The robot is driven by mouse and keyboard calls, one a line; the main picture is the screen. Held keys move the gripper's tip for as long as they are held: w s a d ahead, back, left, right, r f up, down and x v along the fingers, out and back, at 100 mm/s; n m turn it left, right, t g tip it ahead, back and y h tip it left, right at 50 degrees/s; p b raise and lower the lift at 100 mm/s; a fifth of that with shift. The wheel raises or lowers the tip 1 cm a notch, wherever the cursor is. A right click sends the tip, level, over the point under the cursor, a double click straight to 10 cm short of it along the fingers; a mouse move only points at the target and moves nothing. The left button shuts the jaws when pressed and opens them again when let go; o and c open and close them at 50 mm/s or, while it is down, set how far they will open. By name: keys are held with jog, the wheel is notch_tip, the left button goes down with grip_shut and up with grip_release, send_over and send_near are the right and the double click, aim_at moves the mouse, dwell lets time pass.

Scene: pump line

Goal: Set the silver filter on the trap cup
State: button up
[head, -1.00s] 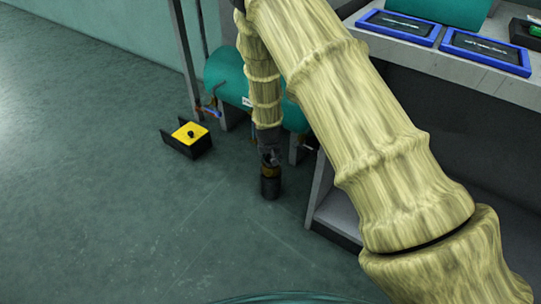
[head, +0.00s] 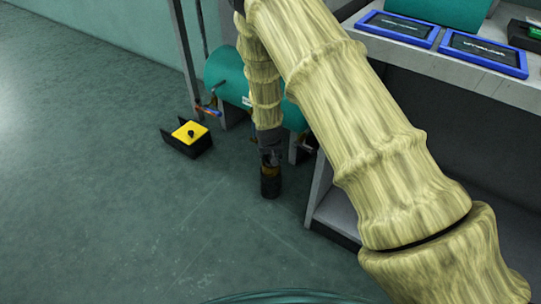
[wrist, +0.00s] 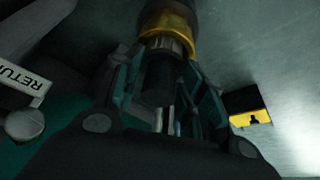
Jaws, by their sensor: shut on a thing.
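My gripper (wrist: 162,82) points down near the floor, left of the grey cabinet; it also shows in the head view (head: 269,158). In the wrist view its fingers are shut around a dark part (wrist: 158,80) with a grey ribbed neck (wrist: 168,45). I cannot tell if this is the silver filter; no clearly silver body shows. In line beyond it are a gold collar (wrist: 168,25) and a dark cylinder (wrist: 170,8), also seen below the gripper in the head view (head: 270,186). Whether the cylinder is the trap cup, held or standing, I cannot tell.
A teal tank (head: 224,73) lies behind my forearm, with a small blue-handled valve (head: 208,111). A black box with a yellow top (head: 189,133) sits on the floor to the left. The cabinet bench (head: 450,70) bears two blue-framed panels (head: 485,54). Floor at left is clear.

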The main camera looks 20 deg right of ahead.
jog(key=shift+f, duration=0.4)
jog(key=o, duration=0.8)
jog(key=p+v, duration=1)
jog(key=v, duration=0.1)
dwell(0.6)
dwell(0.5)
